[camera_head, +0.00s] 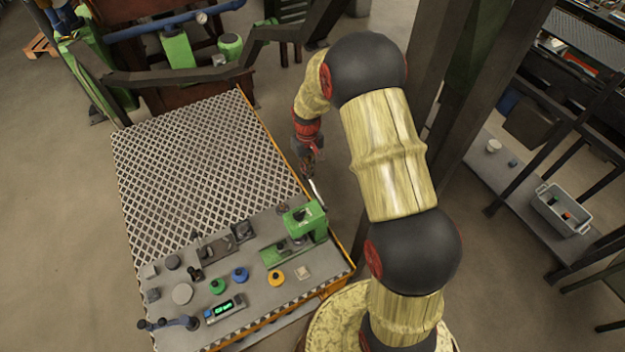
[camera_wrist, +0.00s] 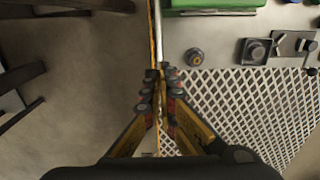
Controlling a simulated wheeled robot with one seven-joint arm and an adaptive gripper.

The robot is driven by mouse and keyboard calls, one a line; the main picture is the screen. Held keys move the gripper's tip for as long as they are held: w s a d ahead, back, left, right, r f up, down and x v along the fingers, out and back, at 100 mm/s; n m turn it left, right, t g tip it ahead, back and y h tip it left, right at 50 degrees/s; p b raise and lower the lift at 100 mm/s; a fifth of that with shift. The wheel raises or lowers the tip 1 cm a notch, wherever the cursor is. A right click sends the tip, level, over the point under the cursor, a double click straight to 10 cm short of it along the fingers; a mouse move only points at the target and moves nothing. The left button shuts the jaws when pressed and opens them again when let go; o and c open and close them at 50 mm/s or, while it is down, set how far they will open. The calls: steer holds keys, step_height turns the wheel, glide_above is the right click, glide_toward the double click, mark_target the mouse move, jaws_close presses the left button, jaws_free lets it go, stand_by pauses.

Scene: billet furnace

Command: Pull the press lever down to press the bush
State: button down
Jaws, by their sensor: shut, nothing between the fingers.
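The green press (camera_head: 305,219) stands at the right edge of the workbench in the head view; part of it shows at the top of the wrist view (camera_wrist: 215,5). Its silver lever (camera_head: 316,190) sticks out from the press toward my gripper. In the wrist view the lever (camera_wrist: 157,35) runs down the picture to my fingertips. My gripper (camera_head: 310,172) is shut and empty, by the lever's free end. Its fingertips (camera_wrist: 160,80) overlap the lever end in the wrist view; I cannot tell whether they touch it. I cannot make out the bush at the press.
The workbench (camera_head: 190,160) has a bare mesh top at the back. Several knobs, blocks and a small display (camera_head: 224,309) sit on its front part. A dark post (camera_head: 480,90) stands to the right of my arm. A grey bin (camera_head: 562,210) lies on a shelf farther right.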

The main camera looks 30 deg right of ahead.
steer(key=shift+w+f+b, duration=0.3)
steer(key=shift+f+b, duration=0.35)
steer(key=shift+f, duration=0.25)
steer(key=shift+w+f+b, duration=0.3)
steer(key=shift+f+b, duration=0.3)
steer(key=shift+f, duration=0.3)
stand_by(1.5)
steer(key=shift+s+f+b, duration=0.15)
steer(key=shift+f+b, duration=0.2)
steer(key=shift+f, duration=0.45)
stand_by(0.3)
steer(key=shift+f+b, duration=0.3)
steer(key=shift+b, duration=0.05)
stand_by(0.6)
steer(key=shift+r, duration=0.1)
steer(key=shift+w+r+p, duration=0.2)
steer(key=shift+r+p, duration=1.7)
steer(key=shift+r, duration=1.5)
steer(key=shift+r+p, duration=0.7)
steer(key=shift+r, duration=0.65)
steer(key=shift+r, duration=0.1)
steer(key=shift+s+r+p, duration=0.1)
steer(key=shift+r+p, duration=1.25)
steer(key=shift+r, duration=1.1)
